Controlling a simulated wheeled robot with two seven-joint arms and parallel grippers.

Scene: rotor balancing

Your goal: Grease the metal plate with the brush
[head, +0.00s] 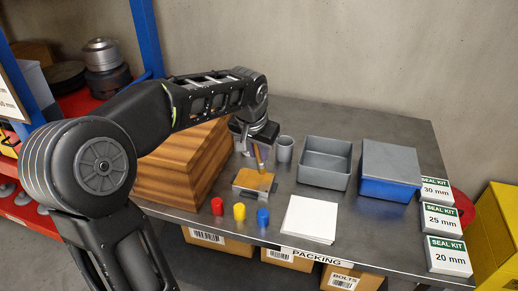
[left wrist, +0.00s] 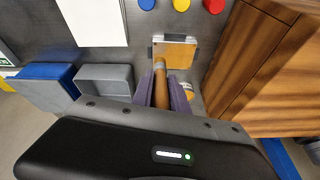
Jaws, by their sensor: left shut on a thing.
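The metal plate (head: 251,181) lies on the grey table in front of my left gripper. Its face looks mostly tan-orange with some grey at the edges; it also shows in the left wrist view (left wrist: 177,50). My left gripper (head: 257,147) is shut on the brush (head: 259,158), with purple finger pads either side of its wooden handle (left wrist: 161,92). The brush points down, its tip at the plate's near edge in the wrist view; whether it touches I cannot tell. A jar with orange content (left wrist: 187,87) is partly hidden beside the gripper. My right gripper is out of view.
A wooden box (head: 184,165) stands close left of the plate. A grey cup (head: 285,149), grey bin (head: 325,163) and blue bin (head: 390,171) stand right. Red (head: 217,206), yellow (head: 239,212) and blue (head: 263,217) pieces and a white sheet (head: 308,219) lie in front.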

